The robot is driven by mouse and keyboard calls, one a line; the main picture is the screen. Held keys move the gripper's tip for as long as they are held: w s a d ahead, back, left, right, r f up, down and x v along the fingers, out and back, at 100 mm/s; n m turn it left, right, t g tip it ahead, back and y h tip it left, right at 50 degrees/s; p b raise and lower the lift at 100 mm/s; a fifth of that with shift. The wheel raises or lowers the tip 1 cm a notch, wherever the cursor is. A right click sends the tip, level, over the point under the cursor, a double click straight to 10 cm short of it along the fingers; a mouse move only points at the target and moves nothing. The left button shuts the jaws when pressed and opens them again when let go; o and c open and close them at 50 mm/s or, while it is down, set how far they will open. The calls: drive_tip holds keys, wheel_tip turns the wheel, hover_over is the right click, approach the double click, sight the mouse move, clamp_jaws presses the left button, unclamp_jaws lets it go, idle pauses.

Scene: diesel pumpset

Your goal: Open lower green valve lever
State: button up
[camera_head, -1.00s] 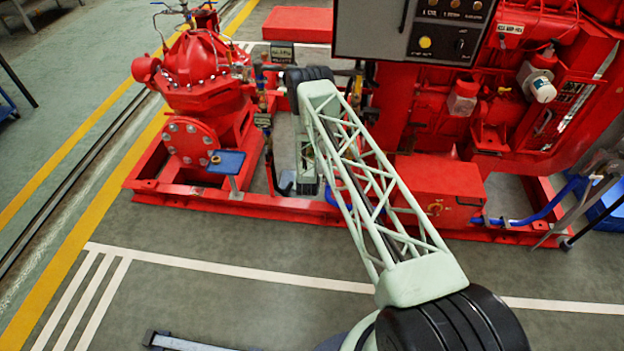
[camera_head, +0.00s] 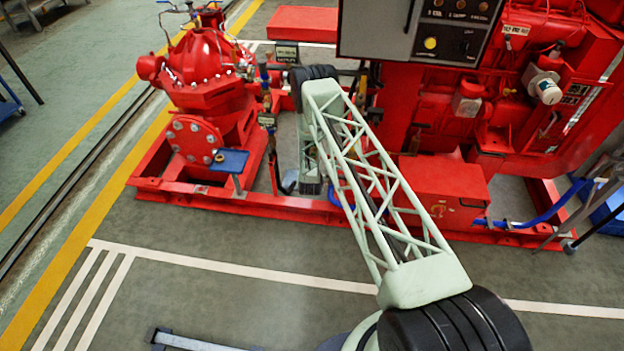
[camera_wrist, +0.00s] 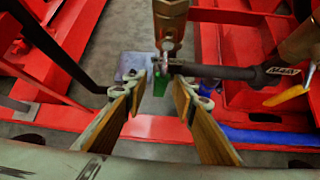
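In the wrist view a small green piece (camera_wrist: 161,84), which looks like the valve lever, shows below a brass valve body (camera_wrist: 171,18) with a metal fitting under it. My gripper (camera_wrist: 163,88) is open, with one yellow-brown finger pad on each side of the green piece. The pads look apart from it, though its depth between them is hard to judge. Nothing is held. In the head view my arm hides the lever, and the gripper cannot be made out.
A dark labelled hose (camera_wrist: 235,72) runs right from the fitting. A yellow handle (camera_wrist: 287,96) and blue pipe (camera_wrist: 265,137) lie to the right. A black bar crosses the upper left. The red base frame (camera_head: 240,203) surrounds the work area below the red pump (camera_head: 205,75).

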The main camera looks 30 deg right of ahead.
drive_tip(key=v, duration=1.1)
drive_tip(key=shift+s+r, duration=0.25)
drive_tip(key=shift+a, duration=0.15)
